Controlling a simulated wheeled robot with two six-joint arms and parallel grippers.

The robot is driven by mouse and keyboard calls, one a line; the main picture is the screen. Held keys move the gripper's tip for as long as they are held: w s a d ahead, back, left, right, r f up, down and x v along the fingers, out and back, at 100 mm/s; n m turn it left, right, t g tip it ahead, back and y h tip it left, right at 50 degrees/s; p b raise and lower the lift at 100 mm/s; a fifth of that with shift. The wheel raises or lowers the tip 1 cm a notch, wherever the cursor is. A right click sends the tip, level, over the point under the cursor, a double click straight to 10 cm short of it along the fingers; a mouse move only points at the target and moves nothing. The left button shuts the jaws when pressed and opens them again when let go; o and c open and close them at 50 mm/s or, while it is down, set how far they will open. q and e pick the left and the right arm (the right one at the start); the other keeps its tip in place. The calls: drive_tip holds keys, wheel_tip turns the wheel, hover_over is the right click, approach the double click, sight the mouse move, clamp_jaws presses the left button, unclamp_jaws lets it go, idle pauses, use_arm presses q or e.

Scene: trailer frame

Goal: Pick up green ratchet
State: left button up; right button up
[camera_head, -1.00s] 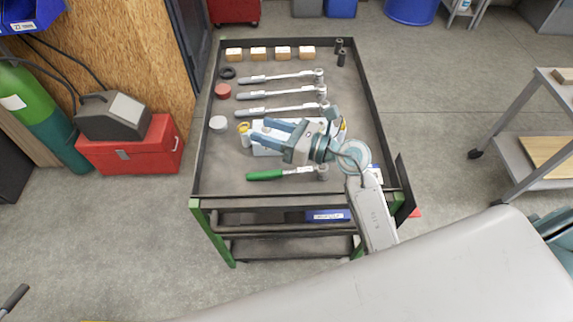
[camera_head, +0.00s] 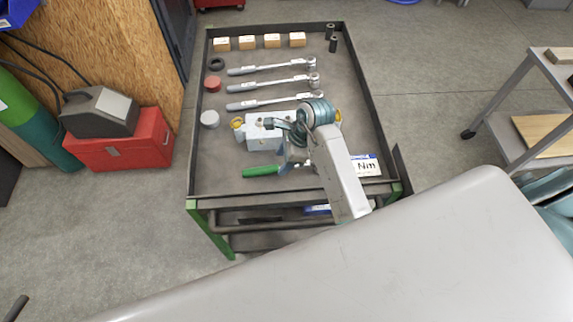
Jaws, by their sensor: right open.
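The green ratchet (camera_head: 263,171) lies near the front edge of the cart's top tray (camera_head: 215,185). Its green handle points left and its metal head end is partly hidden by my right arm. My right gripper (camera_head: 287,163) is open and points down over the metal part of the ratchet, just right of the green handle. I cannot tell whether the ratchet lies between the fingers. My left gripper is not in view.
A light grey device with yellow ends (camera_head: 258,138) stands right behind the ratchet. Several grey wrenches (camera_head: 262,86) lie farther back, with wooden blocks (camera_head: 246,43) beyond. A red cap (camera_head: 212,83) and white cap (camera_head: 209,118) sit at left. Raised rims edge the tray.

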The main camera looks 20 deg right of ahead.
sight(275, 167)
drive_tip(key=x, duration=0.1)
drive_tip(key=p+x, duration=0.1)
drive_tip(key=x, duration=0.1)
drive_tip(key=p+x, duration=0.1)
drive_tip(key=x, duration=0.1)
drive_tip(key=shift+w+a+f, duration=0.1)
drive_tip(key=shift+w+a, duration=0.05)
drive_tip(key=shift+w, duration=0.2)
drive_tip(key=shift+a+f, duration=0.1)
drive_tip(key=shift+f, duration=0.25)
drive_tip(key=shift+w, duration=0.1)
clamp_jaws()
